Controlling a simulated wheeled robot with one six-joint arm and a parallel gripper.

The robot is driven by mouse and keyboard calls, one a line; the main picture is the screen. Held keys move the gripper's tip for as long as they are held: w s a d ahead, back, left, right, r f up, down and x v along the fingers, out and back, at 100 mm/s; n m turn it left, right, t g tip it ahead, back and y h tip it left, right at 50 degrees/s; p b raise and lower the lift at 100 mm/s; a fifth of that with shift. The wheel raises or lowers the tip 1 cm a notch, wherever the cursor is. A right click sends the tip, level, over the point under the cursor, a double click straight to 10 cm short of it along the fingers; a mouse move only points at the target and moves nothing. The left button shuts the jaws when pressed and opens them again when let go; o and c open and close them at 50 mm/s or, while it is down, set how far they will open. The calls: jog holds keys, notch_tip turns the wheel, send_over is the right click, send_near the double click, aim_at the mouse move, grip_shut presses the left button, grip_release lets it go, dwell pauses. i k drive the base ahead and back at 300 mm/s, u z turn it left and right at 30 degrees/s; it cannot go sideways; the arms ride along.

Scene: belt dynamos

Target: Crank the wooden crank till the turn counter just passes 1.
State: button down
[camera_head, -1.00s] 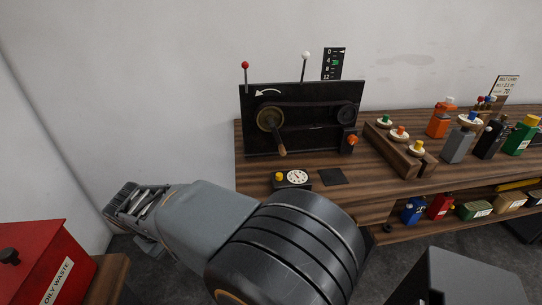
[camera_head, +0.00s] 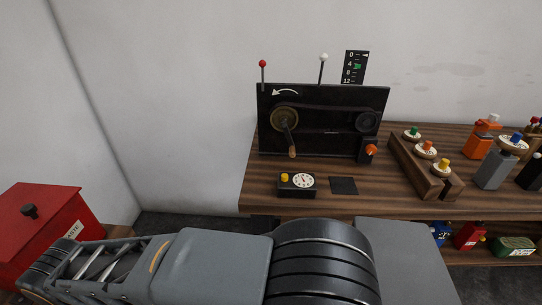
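The wooden crank (camera_head: 291,152) is a small wooden handle on a dark arm. It hangs down from the brass hub (camera_head: 284,119) on the left of the black upright panel (camera_head: 325,96). A white curved arrow above the hub points left. A small black box with a round white dial (camera_head: 303,181) and a yellow button sits on the bench in front; the dial may be the turn counter, but its reading is too small to tell. My arm crosses the bottom of the view, apart from the crank. My gripper's fingertips are not in view.
The wooden bench (camera_head: 228,208) holds a dark square pad (camera_head: 343,186), a wooden rack (camera_head: 420,180) with coloured knobs, and bottles at right. A red bin (camera_head: 45,226) stands at the left. A scale card (camera_head: 355,66) rises behind the panel. The bench front left is clear.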

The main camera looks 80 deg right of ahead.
aim_at(285, 119)
jog(key=k, duration=0.5)
jog(key=z, duration=1)
jog(key=i, duration=0.5)
jog(key=u, duration=0.05)
